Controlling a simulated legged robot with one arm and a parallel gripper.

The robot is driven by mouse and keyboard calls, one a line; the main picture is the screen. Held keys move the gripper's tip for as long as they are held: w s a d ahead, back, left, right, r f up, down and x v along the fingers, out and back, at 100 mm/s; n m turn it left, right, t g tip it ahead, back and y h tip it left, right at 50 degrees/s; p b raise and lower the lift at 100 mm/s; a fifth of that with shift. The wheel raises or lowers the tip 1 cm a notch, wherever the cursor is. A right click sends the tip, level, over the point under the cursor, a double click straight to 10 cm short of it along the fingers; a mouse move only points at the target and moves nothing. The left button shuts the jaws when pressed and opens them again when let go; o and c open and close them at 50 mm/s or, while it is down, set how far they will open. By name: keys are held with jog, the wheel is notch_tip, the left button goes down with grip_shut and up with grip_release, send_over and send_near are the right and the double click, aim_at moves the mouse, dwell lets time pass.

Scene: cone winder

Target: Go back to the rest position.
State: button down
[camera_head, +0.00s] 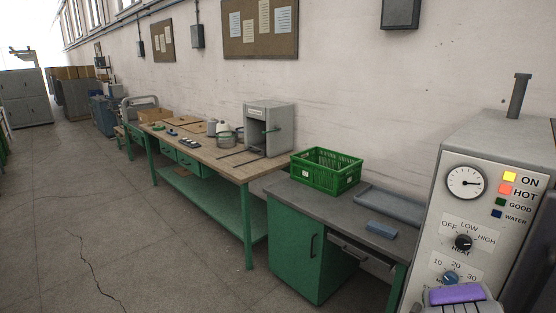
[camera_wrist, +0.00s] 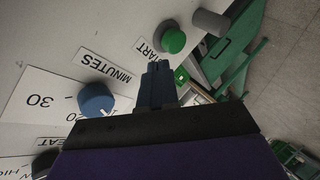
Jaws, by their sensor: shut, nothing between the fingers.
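My gripper (camera_wrist: 157,85) is shut and empty in front of the grey machine's panel (camera_wrist: 120,22). In the wrist view its fingers are between the blue minutes knob (camera_wrist: 96,99) on the left and the green start button (camera_wrist: 173,40) above. I cannot tell whether the fingers touch the panel. In the head view my purple wrist part (camera_head: 455,294) is at the bottom right, low before the machine (camera_head: 480,155); the fingers are hidden there. The heat knob (camera_head: 463,242) and minutes knob (camera_head: 450,277) show above it.
The yellow ON lamp (camera_head: 509,177) and red HOT lamp (camera_head: 505,189) look lit; GOOD and WATER look dark. Left of the machine stand a cabinet bench with a green crate (camera_head: 326,170) and a grey tray (camera_head: 392,204), then a wooden workbench (camera_head: 205,147). The floor at left is open.

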jog(key=s+a+r+m+g+h, duration=0.2)
jog(key=s+a+r+m+g, duration=0.45)
jog(key=s+a+r, duration=0.5)
jog(key=s+a+r+g+y, duration=0.3)
jog(key=s+a+g, duration=0.1)
jog(key=s+a, duration=1)
jog(key=s+a+r+g+y, duration=0.2)
jog(key=s+a+g+y, duration=0.1)
jog(key=s+a, duration=1)
jog(key=shift+s+a+r+m+g, duration=0.4)
jog(key=shift+s+g, duration=0.15)
jog(key=shift+s, duration=0.25)
